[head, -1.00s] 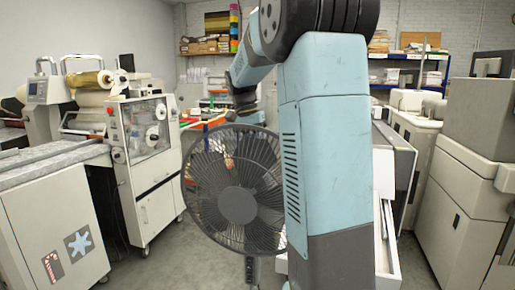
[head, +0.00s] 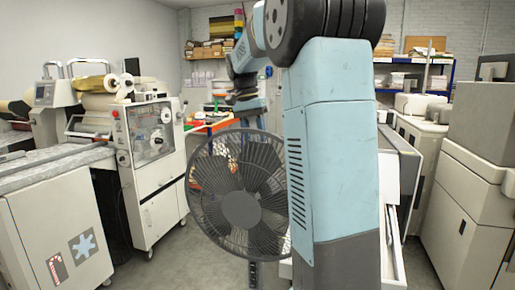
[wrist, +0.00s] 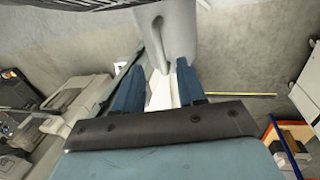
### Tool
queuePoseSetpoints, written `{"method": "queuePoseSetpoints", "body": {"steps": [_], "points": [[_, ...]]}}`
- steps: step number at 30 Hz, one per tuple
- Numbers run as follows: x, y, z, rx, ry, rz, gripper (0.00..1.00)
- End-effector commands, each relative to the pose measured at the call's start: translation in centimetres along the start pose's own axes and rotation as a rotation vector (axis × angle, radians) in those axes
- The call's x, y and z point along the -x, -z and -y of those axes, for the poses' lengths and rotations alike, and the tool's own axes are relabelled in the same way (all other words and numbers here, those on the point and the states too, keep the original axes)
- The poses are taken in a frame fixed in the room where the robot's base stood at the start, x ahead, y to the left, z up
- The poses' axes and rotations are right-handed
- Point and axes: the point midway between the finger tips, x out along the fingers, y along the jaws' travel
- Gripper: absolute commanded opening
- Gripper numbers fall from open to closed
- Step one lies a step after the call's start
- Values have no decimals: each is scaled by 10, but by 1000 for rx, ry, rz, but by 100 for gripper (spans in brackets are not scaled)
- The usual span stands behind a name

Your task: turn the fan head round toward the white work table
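The dark fan head (head: 242,210) stands in the middle of the head view, its round grille facing my camera. Its lower part and stand are partly covered by my arm. A dark grille edge shows at the top left. I cannot tell for sure which surface is the white work table.
A white cabinet (head: 50,225) with a grey top and stickers stands at left. A white machine with a window (head: 150,170) stands behind it. Large pale machines (head: 465,190) line the right side. Grey floor (head: 190,265) is open left of the fan.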

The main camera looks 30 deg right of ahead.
Motion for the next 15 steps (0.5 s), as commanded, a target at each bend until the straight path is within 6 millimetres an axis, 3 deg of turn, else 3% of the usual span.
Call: {"method": "queuePoseSetpoints", "body": {"steps": [6,15], "points": [[42,1,1,-1,1,-2,40],[75,1,0,-1,0,0,40]]}}
